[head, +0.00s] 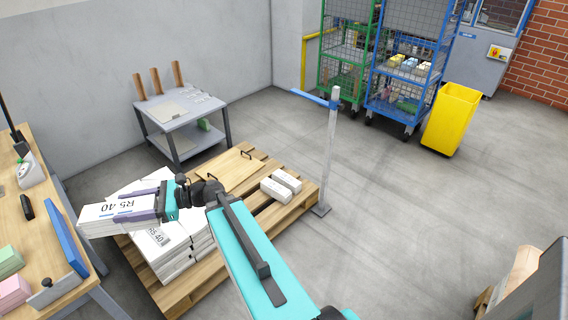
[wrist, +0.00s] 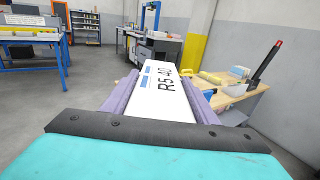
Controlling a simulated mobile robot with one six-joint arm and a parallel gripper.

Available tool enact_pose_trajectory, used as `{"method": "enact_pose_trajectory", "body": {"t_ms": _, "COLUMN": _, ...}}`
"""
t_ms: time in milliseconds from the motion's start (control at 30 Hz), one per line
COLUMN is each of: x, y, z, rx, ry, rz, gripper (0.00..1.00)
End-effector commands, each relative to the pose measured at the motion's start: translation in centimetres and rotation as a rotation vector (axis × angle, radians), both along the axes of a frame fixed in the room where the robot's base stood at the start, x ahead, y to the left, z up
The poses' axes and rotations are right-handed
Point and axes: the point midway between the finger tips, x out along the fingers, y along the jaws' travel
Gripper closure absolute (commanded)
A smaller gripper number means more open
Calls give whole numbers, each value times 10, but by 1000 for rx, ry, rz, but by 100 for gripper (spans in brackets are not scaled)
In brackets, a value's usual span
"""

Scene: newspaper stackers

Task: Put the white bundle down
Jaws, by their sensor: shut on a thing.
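The white bundle (head: 100,217), marked "R5 40", is in my gripper (head: 135,205) at the left of the head view. My gripper is shut on it, with a purple finger along each side. In the wrist view the bundle (wrist: 160,92) lies between the two fingers and points away from me. In the head view it appears above the left side of the pallet, by the stacked white bundles (head: 175,258); the gap below it cannot be judged. The wooden pallet (head: 225,170) bears that stack and two small white bundles (head: 281,186) at its right.
A wooden workbench (head: 40,260) with pink and green paper stacks stands close at the left. A grey side table (head: 180,112) is behind the pallet. A post (head: 332,150) stands at the pallet's right corner. Mesh trolleys (head: 405,70) and a yellow bin (head: 450,118) are farther back.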

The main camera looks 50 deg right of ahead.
Motion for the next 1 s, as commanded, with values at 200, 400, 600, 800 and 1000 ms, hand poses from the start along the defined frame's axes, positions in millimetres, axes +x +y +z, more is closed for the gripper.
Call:
{"method": "enact_pose_trajectory", "body": {"t_ms": 200, "x": 0, "y": 0, "z": 30, "rx": 4, "ry": -3, "rz": 0, "gripper": 100}}
{"method": "enact_pose_trajectory", "body": {"t_ms": 400, "x": 0, "y": 0, "z": 51, "rx": 4, "ry": -3, "rz": 0, "gripper": 100}}
{"method": "enact_pose_trajectory", "body": {"t_ms": 600, "x": 0, "y": 0, "z": 71, "rx": 4, "ry": -3, "rz": 0, "gripper": 100}}
{"method": "enact_pose_trajectory", "body": {"t_ms": 800, "x": 0, "y": 0, "z": 89, "rx": 4, "ry": -3, "rz": 0, "gripper": 100}}
{"method": "enact_pose_trajectory", "body": {"t_ms": 1000, "x": 0, "y": 0, "z": 99, "rx": 4, "ry": -3, "rz": 0, "gripper": 100}}
